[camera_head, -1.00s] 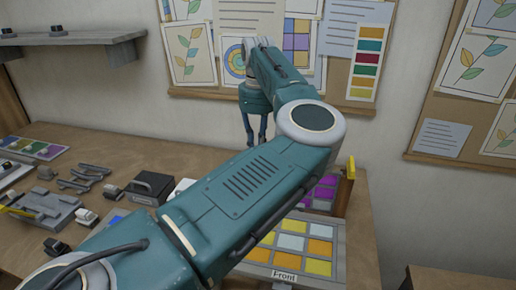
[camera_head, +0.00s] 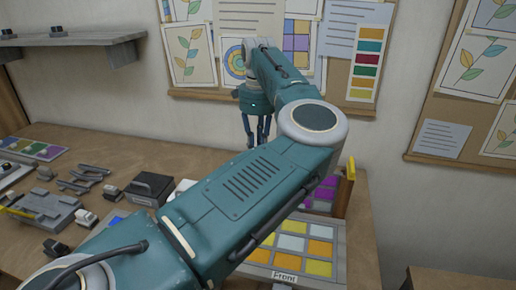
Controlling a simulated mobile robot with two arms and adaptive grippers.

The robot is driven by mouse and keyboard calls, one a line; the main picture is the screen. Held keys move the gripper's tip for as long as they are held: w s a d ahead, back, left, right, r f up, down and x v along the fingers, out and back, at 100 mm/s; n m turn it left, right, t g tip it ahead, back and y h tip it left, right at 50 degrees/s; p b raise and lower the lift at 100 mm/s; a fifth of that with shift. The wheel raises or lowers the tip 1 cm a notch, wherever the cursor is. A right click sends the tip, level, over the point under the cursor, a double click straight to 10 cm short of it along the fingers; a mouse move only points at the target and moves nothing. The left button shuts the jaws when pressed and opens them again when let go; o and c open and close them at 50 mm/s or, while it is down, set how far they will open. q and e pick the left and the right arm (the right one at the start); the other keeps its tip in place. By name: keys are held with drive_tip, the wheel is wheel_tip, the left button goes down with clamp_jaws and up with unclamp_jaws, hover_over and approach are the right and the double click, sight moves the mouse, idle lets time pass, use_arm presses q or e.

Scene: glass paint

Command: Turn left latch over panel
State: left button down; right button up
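My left arm crosses the view from the bottom left, and its gripper (camera_head: 257,130) hangs fingers down in front of the wall board. Thin fingers show below the teal wrist, but their angle does not show whether they are open. A paint panel with a coloured grid lies at the arm's right, with yellow and orange squares (camera_head: 317,248) above a "Front" label. A yellow latch (camera_head: 350,168) stands upright at the back right of the panel. The panel's left side is hidden by my arm; no left latch shows. My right gripper is out of view.
A grey fixture (camera_head: 47,210) with a yellow bar, a black box (camera_head: 150,187) and several small parts lie on the wooden table at left. A grey shelf (camera_head: 75,38) is on the wall. Table space behind the black box is clear.

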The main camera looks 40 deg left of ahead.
use_arm(q)
drive_tip(key=shift+w+r, duration=0.1)
drive_tip(key=shift+r, duration=0.05)
drive_tip(key=c, duration=1.7)
unclamp_jaws()
drive_tip(key=shift+o, duration=0.2)
wheel_tip(320, 180, up, 12)
drive_tip(key=shift+d, duration=0.1)
